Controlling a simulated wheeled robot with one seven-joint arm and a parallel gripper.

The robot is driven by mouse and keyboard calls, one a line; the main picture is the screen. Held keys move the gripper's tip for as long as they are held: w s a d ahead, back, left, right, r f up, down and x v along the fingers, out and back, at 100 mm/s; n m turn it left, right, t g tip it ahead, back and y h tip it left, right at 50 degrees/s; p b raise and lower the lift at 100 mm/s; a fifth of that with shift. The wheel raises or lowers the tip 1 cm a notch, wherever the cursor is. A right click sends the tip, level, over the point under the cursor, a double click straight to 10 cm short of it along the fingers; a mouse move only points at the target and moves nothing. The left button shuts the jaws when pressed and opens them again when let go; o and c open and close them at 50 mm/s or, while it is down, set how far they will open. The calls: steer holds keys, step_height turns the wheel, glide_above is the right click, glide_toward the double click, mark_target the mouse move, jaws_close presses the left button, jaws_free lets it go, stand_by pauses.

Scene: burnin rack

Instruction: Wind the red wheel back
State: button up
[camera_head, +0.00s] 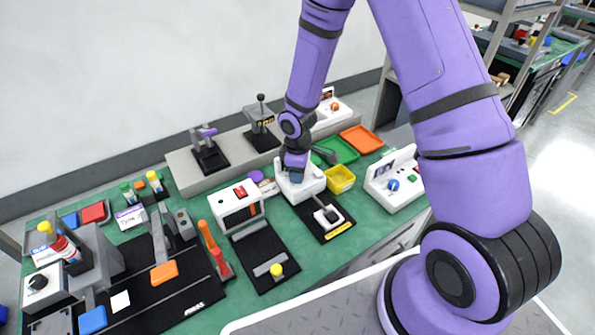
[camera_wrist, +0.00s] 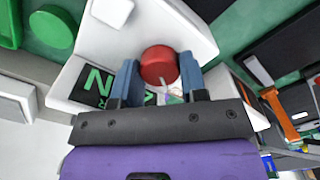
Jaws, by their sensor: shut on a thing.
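The red wheel (camera_wrist: 158,64) shows in the wrist view as a round red knob on a white housing (camera_wrist: 190,28). My gripper (camera_wrist: 159,76) has its two blue-grey fingers on either side of the wheel and is shut on it. A dark panel with green lettering (camera_wrist: 98,82) is on the housing beside the left finger. In the head view my gripper (camera_head: 293,172) reaches down onto the white device (camera_head: 312,182) in the middle of the bench. There the wheel is hidden behind my arm. How far the wheel is turned cannot be told.
A yellow bin (camera_head: 341,180), a green tray (camera_head: 340,150) and an orange tray (camera_head: 361,139) stand close to the right of the device. A white box with a red switch (camera_head: 237,207) stands to its left. A white console (camera_head: 396,180) is farther right.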

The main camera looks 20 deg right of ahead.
steer(key=n, duration=0.6)
steer(key=shift+n, duration=0.3)
steer(key=n, duration=0.6)
steer(key=shift+n, duration=0.3)
steer(key=o, duration=0.6)
steer(key=shift+o, duration=0.2)
step_height(320, 180, up, 11)
stand_by(0.6)
